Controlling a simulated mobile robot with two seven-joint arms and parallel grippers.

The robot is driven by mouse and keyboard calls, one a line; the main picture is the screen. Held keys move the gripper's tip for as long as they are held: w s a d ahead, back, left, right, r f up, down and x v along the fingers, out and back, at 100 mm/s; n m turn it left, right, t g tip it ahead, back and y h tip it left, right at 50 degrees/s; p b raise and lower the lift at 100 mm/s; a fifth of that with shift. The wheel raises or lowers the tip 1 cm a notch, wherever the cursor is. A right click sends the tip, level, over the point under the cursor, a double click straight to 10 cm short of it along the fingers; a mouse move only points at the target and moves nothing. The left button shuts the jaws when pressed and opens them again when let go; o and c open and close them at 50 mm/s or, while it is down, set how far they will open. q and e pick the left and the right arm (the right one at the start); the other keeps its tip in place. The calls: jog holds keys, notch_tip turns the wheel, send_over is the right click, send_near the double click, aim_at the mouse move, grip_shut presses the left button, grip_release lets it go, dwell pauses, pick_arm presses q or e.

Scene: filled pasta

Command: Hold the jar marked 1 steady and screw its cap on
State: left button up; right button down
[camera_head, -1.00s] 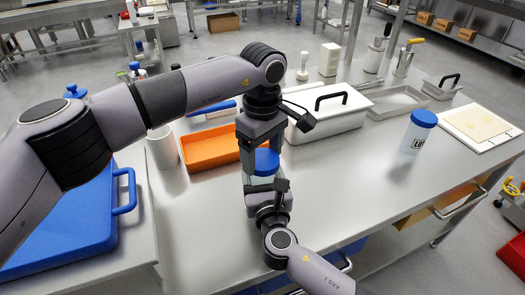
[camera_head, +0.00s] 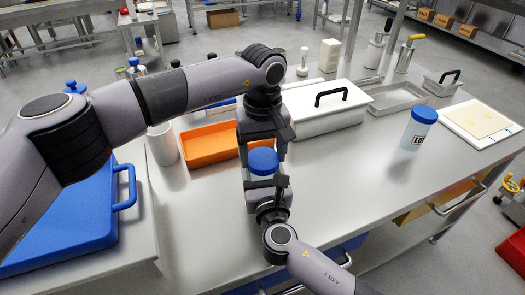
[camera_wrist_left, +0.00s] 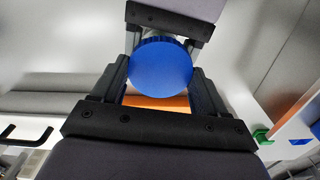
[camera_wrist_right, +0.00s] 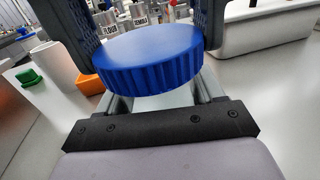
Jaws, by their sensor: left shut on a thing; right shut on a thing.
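The jar (camera_wrist_right: 165,100) stands upright, its clear body mostly hidden by grippers; I cannot see its mark. Its blue ribbed cap (camera_head: 263,161) sits on top, level, and also fills the middle of the left wrist view (camera_wrist_left: 160,67) and right wrist view (camera_wrist_right: 150,56). My left gripper (camera_head: 262,152) comes from above, shut on the cap with a finger on either side. My right gripper (camera_head: 265,182) comes from the front, shut around the jar body below the cap. I cannot tell how tightly the cap sits.
An orange tray (camera_head: 210,154) and a white lidded box (camera_head: 325,119) stand behind the jar. A white cup (camera_head: 162,145) is at the left. Another blue-capped jar (camera_head: 418,129) stands at the right, near a white board (camera_head: 488,143). The table between is clear.

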pick_arm(q)
jog(key=m, duration=0.4)
jog(key=shift+m, duration=0.4)
jog(key=m, duration=0.4)
jog(key=shift+m, duration=0.4)
jog(key=o, duration=1)
jog(key=shift+r, duration=2.3)
jog(key=shift+c, duration=0.3)
